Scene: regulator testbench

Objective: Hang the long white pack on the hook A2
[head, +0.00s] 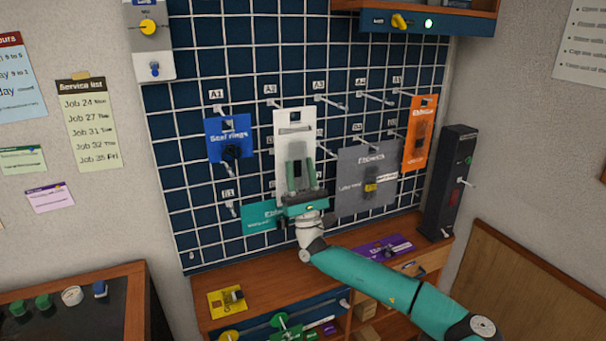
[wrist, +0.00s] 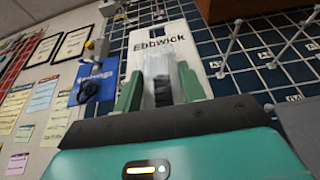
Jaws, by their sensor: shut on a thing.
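The long white pack (head: 295,130) is upright in front of the blue grid panel, with a dark slot near its top. My gripper (head: 300,172) is shut on its lower part from below. In the wrist view the white pack (wrist: 168,38) reads "Ebbwick" and stands between my green fingers (wrist: 160,88). The hook A2 (head: 276,104) shows at the pack's upper left edge, under its label. I cannot tell whether the hook passes through the pack's slot.
A blue pack (head: 226,130) hangs to the left. A grey pack (head: 352,165) and an orange pack (head: 423,108) hang to the right. A teal pack (head: 258,213) is partly behind my gripper. Bare hooks, such as A3 (head: 330,100), stick out nearby. A wooden shelf (head: 290,292) is below.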

